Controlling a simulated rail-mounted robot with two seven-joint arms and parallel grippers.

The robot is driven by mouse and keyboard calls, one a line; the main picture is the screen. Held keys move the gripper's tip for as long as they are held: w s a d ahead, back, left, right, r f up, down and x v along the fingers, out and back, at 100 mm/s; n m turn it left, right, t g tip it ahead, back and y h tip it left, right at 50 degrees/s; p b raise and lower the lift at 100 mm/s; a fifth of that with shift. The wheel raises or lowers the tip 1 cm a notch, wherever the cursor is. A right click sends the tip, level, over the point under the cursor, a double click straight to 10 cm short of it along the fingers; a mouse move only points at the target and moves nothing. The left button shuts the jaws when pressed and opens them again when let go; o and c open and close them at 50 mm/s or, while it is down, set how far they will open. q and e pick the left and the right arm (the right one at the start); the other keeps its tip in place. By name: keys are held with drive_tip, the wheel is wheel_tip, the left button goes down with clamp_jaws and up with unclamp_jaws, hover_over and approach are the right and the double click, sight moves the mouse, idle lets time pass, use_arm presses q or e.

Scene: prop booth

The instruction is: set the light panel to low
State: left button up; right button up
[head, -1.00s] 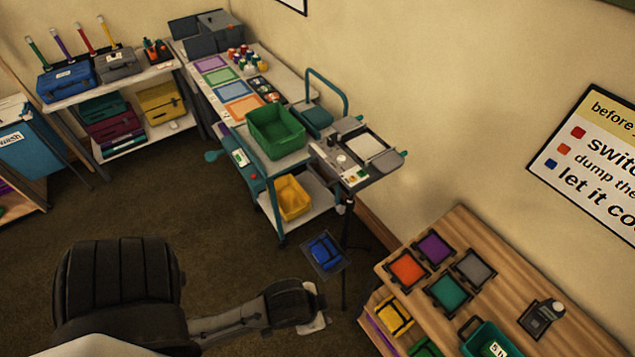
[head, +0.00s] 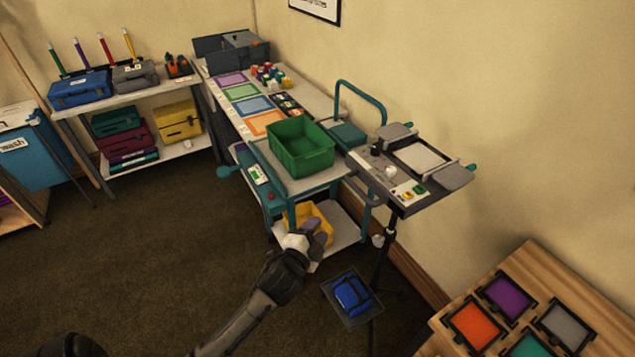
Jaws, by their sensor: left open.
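The light panel (head: 421,157) stands on a dark tripod right of centre, beside the trolley. It has a pale lit-looking square, grey flaps on its sides and teal knobs at its ends. On its near side is a white round knob (head: 390,172) beside a small label with green and yellow marks (head: 411,191). Which setting the knob points to is too small to tell. My left gripper (head: 318,240) is open, in front of the trolley's lower shelf, below and left of the panel and apart from it. My right gripper is out of view.
A teal trolley holds a green bin (head: 302,155) on top and a yellow bin (head: 312,222) below. A blue pouch (head: 353,294) lies on a dark tray low on the tripod. A wooden table (head: 570,275) with coloured filter frames stands at lower right. The carpet at left is clear.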

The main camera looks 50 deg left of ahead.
sight(357, 186)
use_arm(q)
drive_tip(key=d+r+m+t+h, duration=0.2)
drive_tip(key=d+r+m+t, duration=0.15)
drive_tip(key=m, duration=0.25)
drive_tip(key=x, duration=1.4)
drive_tip(key=shift+w+a, duration=0.2)
drive_tip(key=shift+a, duration=0.1)
clamp_jaws()
